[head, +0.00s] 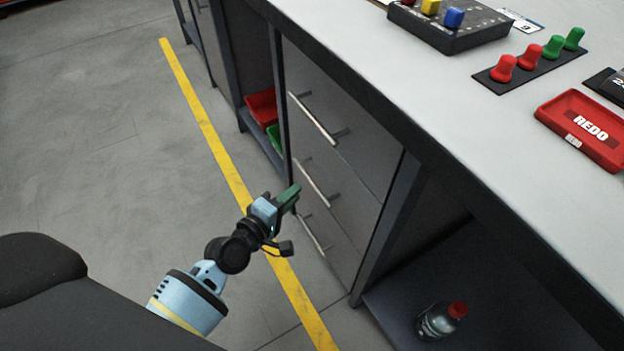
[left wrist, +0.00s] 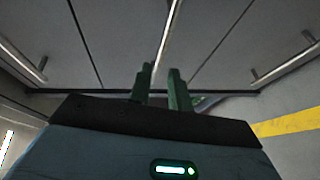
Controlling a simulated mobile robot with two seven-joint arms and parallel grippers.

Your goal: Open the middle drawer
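The grey drawer unit under the bench has three drawers with silver bar handles, and all look shut. The middle drawer (head: 335,187) has its handle (head: 312,182) just beside my left gripper (head: 292,196). In the left wrist view, the green fingers of my left gripper (left wrist: 161,85) stand apart. The middle handle (left wrist: 168,42) runs up from the gap between them; whether it touches either finger I cannot tell. The top handle (head: 318,122) and the bottom handle (head: 313,236) are clear of the gripper. My right gripper is not in view.
The bench top (head: 440,110) overhangs the drawers. On it are a black button box (head: 450,27), red and green knobs and a red REDO tray (head: 585,128). Open floor with a yellow line (head: 215,130) lies before the drawers.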

